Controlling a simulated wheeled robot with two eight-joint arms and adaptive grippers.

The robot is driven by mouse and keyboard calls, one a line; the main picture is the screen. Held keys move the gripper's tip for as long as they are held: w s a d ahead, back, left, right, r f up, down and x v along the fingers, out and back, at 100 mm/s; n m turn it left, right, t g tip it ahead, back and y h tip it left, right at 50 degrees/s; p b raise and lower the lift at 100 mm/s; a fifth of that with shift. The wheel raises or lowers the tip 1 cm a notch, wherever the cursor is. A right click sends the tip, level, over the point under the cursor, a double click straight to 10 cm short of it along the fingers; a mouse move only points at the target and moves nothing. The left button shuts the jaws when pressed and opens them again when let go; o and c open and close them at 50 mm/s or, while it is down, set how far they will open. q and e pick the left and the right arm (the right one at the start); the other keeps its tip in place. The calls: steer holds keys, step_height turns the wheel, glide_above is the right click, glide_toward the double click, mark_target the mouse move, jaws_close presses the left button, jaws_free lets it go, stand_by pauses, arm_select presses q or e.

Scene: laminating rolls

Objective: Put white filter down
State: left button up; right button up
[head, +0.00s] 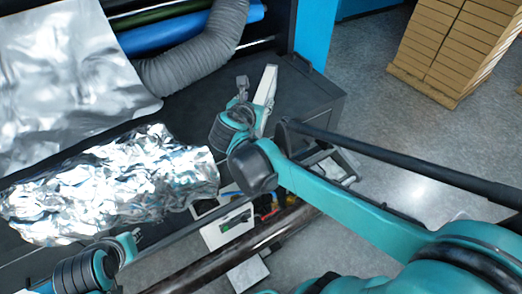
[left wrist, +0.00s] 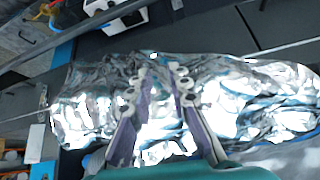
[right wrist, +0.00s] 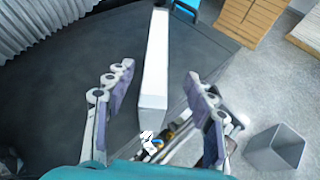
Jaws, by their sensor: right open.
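The white filter (head: 265,88) is a long, narrow white block on the dark table top near its right corner. In the right wrist view the white filter (right wrist: 154,65) lies between the lines of my right gripper's fingers (right wrist: 158,82), which are spread apart and do not appear to touch it. In the head view my right gripper (head: 242,86) is just left of the filter. My left gripper (head: 134,240) is beside crumpled silver foil. In the left wrist view its fingers (left wrist: 161,75) are apart, with foil beyond them.
The crumpled foil (head: 120,185) covers the table's front left. A grey corrugated hose (head: 200,60) curves along the back. Stacked cardboard (head: 455,45) stands on the floor at the back right. A grey bin (right wrist: 275,152) stands on the floor. Dark table top is bare around the filter.

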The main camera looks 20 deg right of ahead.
steer(key=s+a+f+m+g+y, duration=0.1)
steer(key=s+f+m, duration=0.3)
steer(key=m, duration=0.5)
steer(key=s+a+f+m+g+y, duration=0.1)
steer(key=s+a+f+m+y, duration=0.2)
steer(key=s+m, duration=0.6)
steer(key=s+a+f+m+g+y, duration=0.1)
steer(key=s+a+f+m+y, duration=0.1)
steer(key=s+f+m+y, duration=0.2)
steer(key=s+f+m, duration=0.1)
steer(key=s+m, duration=0.2)
steer(key=m, duration=0.2)
steer(key=shift+a, duration=0.4)
steer(key=shift+f+g, duration=0.15)
steer(key=shift+g, duration=0.15)
